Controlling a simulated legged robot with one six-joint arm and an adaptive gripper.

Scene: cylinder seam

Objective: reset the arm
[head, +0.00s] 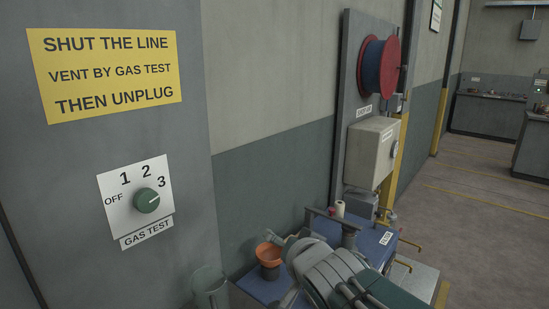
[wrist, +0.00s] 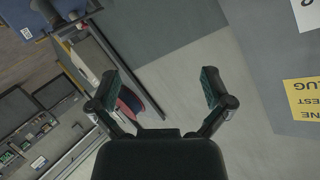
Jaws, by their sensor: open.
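In the wrist view my gripper (wrist: 160,82) has its two dark fingers spread wide, with nothing between them. Behind the gap is bare wall. In the head view part of my grey and dark green arm (head: 345,278) reaches in at the bottom, folded low in front of the blue bench (head: 372,240). I cannot make out the fingertips there. The arm overlaps the bench in the picture; I cannot tell whether they touch.
A grey panel at left carries a yellow sign (head: 105,72) and a green GAS TEST knob (head: 147,201). An orange pot (head: 269,256) stands left of the arm. A red and blue reel (head: 380,66) hangs above a pale box (head: 373,152). Floor at right is clear.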

